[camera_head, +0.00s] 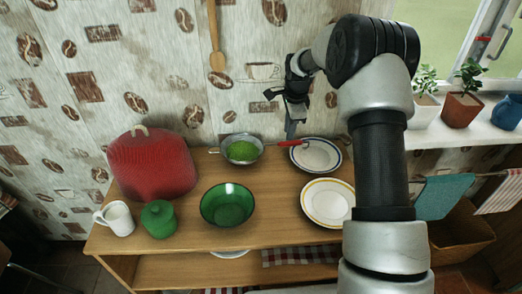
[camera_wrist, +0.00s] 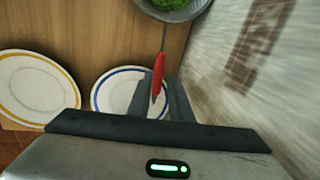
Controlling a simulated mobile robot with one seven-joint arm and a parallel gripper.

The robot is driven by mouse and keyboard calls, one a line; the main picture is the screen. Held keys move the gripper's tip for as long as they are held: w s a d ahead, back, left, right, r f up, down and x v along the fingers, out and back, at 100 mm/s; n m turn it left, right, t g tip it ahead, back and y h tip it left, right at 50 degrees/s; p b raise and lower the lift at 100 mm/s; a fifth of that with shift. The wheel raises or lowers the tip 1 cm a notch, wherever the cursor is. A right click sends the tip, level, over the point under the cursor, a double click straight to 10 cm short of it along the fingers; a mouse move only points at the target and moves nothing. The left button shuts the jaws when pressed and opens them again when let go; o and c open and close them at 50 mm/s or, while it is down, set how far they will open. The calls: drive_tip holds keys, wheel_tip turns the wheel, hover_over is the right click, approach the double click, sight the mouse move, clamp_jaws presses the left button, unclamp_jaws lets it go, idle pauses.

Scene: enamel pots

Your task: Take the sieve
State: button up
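The sieve (camera_head: 242,150) is a metal mesh bowl with green contents, a thin rod and a red handle. In the head view it is at the back of the wooden counter, with its handle pointing right. My gripper (camera_head: 291,134) is at the red handle, pointing down. In the wrist view the sieve bowl (camera_wrist: 176,6) is cut off by the top edge. The red handle lies between the two dark fingers of my gripper (camera_wrist: 163,92), which are close together and look shut on it. I cannot tell whether the sieve is clear of the counter.
A blue-rimmed plate (camera_head: 316,155) lies just below the handle, and a yellow-rimmed plate (camera_head: 328,203) nearer. A green bowl (camera_head: 228,205), green pot (camera_head: 159,219), white mug (camera_head: 117,218) and red quilted cover (camera_head: 152,165) stand left. The patterned wall (camera_head: 160,65) is close behind.

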sight(286, 142)
drive_tip(key=b+x, duration=0.1)
drive_tip(key=x, duration=0.6)
drive_tip(key=shift+a+f, duration=0.1)
drive_tip(key=shift+f, duration=0.35)
clamp_jaws()
